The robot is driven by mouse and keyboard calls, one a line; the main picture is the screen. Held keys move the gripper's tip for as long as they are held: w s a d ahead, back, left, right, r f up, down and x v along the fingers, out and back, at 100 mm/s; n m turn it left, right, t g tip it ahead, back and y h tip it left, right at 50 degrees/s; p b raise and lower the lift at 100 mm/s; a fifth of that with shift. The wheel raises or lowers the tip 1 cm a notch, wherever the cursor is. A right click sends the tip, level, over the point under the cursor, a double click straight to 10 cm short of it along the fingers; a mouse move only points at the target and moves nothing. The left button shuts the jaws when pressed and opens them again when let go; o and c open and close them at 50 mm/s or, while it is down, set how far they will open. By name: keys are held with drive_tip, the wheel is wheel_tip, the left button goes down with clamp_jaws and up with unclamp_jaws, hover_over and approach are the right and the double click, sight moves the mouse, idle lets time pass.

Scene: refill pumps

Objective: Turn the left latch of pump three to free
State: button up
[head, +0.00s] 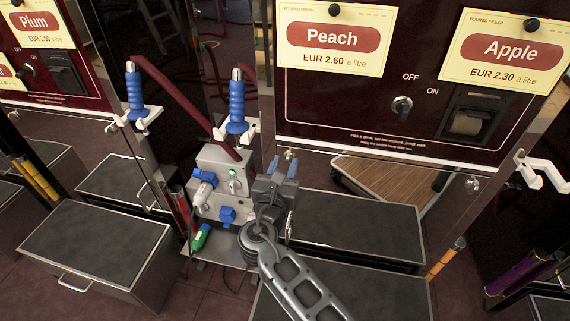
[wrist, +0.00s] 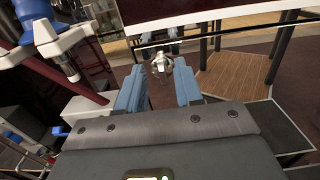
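My gripper (head: 283,166) is in front of the lower left edge of the Peach and Apple panel (head: 345,100), right of the grey pump box. Its blue fingers are apart and empty in the wrist view (wrist: 161,88). A small metal latch (wrist: 162,62) shows between and beyond the fingertips there, apart from them; I cannot tell which way it is turned. In the head view my gripper seems to hide that spot. A similar metal latch (head: 472,183) sits at the panel's lower right. No pump number is readable.
The grey pump box (head: 222,163) with blue fittings stands just left of my gripper. Blue nozzles (head: 237,100) in white holders and dark red hoses rise beside it. Grey-topped steps (head: 345,222) stand below. A wooden board (head: 385,180) lies behind the panel.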

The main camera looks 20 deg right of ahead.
drive_tip(key=shift+w+d, duration=0.45)
drive_tip(key=shift+w, duration=0.05)
clamp_jaws()
